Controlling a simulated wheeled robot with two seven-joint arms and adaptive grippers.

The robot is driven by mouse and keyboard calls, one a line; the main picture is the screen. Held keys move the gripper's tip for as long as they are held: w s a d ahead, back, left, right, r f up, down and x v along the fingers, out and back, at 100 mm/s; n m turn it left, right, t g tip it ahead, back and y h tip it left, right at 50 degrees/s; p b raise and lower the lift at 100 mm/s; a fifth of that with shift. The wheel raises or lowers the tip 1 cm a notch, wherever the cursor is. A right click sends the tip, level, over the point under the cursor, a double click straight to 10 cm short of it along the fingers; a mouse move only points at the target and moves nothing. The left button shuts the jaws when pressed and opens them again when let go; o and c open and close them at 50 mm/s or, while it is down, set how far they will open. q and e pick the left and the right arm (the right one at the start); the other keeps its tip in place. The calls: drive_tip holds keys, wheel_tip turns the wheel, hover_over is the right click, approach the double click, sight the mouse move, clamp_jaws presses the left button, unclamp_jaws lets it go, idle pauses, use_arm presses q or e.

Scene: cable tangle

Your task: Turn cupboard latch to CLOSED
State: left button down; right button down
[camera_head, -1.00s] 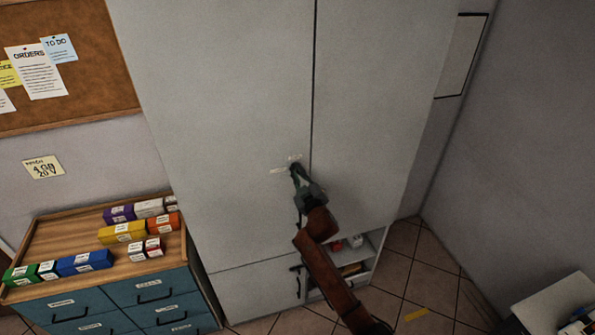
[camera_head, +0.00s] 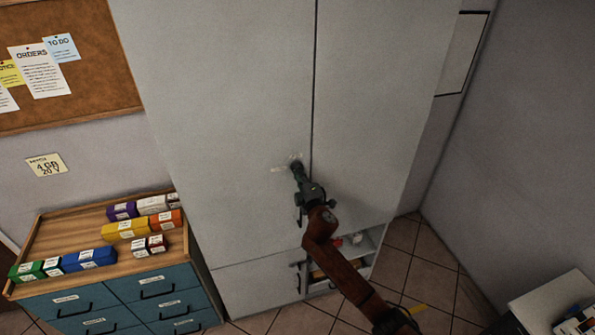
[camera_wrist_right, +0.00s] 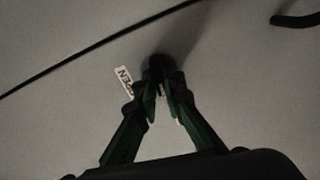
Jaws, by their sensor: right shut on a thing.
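The tall grey cupboard (camera_head: 225,110) has two upper doors shut, with a dark seam between them. Its latch (camera_wrist_right: 156,67) is a small dark knob on the door, mostly hidden by my fingers. My right gripper (camera_head: 297,168) reaches to the latch, and in the right wrist view its fingers (camera_wrist_right: 163,82) are shut on it. A label (camera_wrist_right: 125,82) reading "OPEN" lies beside the latch, partly covered by a finger. In the head view the pale labels (camera_head: 281,168) around the latch are too small to read. My left gripper is not in view.
A blue drawer unit (camera_head: 110,302) with several coloured boxes on top stands left of the cupboard. A lower door and an open shelf (camera_head: 362,250) are under the upper doors. A dark handle (camera_wrist_right: 296,20) shows in the right wrist view. A white table (camera_head: 550,300) stands at lower right.

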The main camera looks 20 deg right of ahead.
drive_tip(key=shift+n, duration=0.7)
drive_tip(key=shift+f, duration=0.1)
drive_tip(key=c, duration=2)
unclamp_jaws()
drive_tip(key=shift+c, duration=0.2)
drive_tip(key=s, duration=1.2)
drive_tip(key=shift+d, duration=0.2)
